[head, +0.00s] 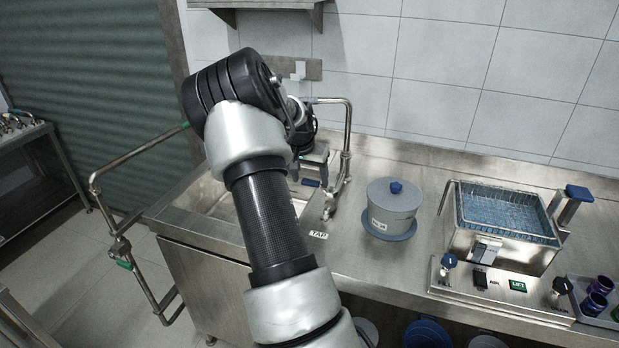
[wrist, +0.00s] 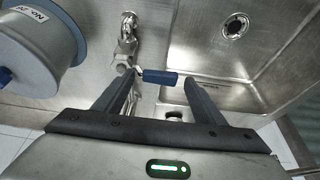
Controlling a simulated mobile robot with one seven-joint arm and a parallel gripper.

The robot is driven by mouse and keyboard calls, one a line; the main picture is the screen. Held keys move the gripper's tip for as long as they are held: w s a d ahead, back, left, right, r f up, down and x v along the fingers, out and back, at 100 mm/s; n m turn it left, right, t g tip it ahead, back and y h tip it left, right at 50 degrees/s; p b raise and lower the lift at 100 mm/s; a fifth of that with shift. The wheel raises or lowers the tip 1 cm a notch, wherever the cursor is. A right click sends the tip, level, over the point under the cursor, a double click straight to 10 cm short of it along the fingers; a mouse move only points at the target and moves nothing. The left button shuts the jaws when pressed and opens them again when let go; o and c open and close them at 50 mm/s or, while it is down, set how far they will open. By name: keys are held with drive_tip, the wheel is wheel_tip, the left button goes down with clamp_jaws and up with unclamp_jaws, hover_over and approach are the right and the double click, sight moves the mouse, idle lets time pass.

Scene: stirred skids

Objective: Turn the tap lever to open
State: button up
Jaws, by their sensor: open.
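The tap (head: 346,150) is a steel pipe standing at the right rim of the sink, its spout arching over the basin. Its lever has a blue grip (head: 310,182), pointing left toward the basin in the head view. In the wrist view the blue grip (wrist: 161,77) appears between the fingertips of my gripper (wrist: 161,80), level with them in the picture. No clear contact shows, and I cannot tell the depth gap. My gripper is open and empty. In the head view my gripper (head: 308,168) is by the tap, partly hidden behind my arm.
The sink (head: 217,217) is left of the tap. A lidded grey pot (head: 393,208) stands close on the right, and a fryer-like tank with a blue basket (head: 504,214) is farther right. A bent pipe rail (head: 133,155) stands at the left. A "TAP" label (head: 318,235) is on the counter.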

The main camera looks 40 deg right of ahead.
drive_tip(key=c, duration=1.4)
drive_tip(key=shift+a, duration=0.1)
